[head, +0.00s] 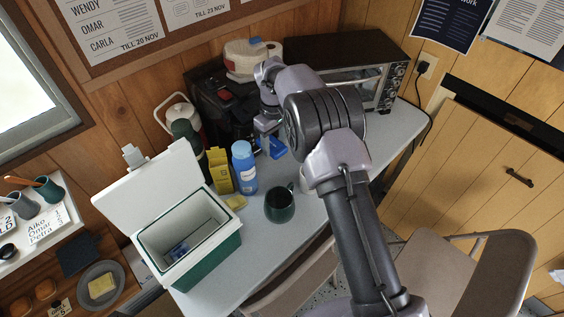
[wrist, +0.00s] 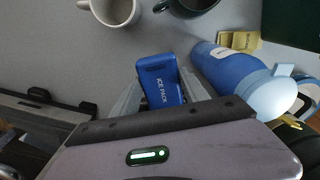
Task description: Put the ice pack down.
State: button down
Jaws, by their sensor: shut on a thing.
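The blue ice pack (wrist: 160,78), lettered ICE PACK, is between the two fingers of my gripper (wrist: 160,95) in the wrist view. My gripper is shut on it. In the head view the ice pack (head: 278,149) shows as a small blue piece below my gripper (head: 269,138), over the table's back half, right of the blue bottle. The arm hides part of it. I cannot tell how far it is above the grey table (head: 258,255).
A blue bottle (head: 244,168), a yellow box (head: 220,171) and a dark green mug (head: 279,206) stand close by. A white mug (wrist: 107,10) is near too. An open green cooler (head: 217,251) is at left. A toaster oven (head: 345,88) stands behind.

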aim_at(276, 174)
notch_tip(276, 174, down, 12)
jog(key=b, duration=0.3)
jog(key=shift+f+b, duration=0.2)
jog(key=shift+b, duration=0.15)
jog(key=shift+f, duration=0.2)
jog(key=c, duration=0.6)
grip_release()
jog(key=shift+r, duration=0.15)
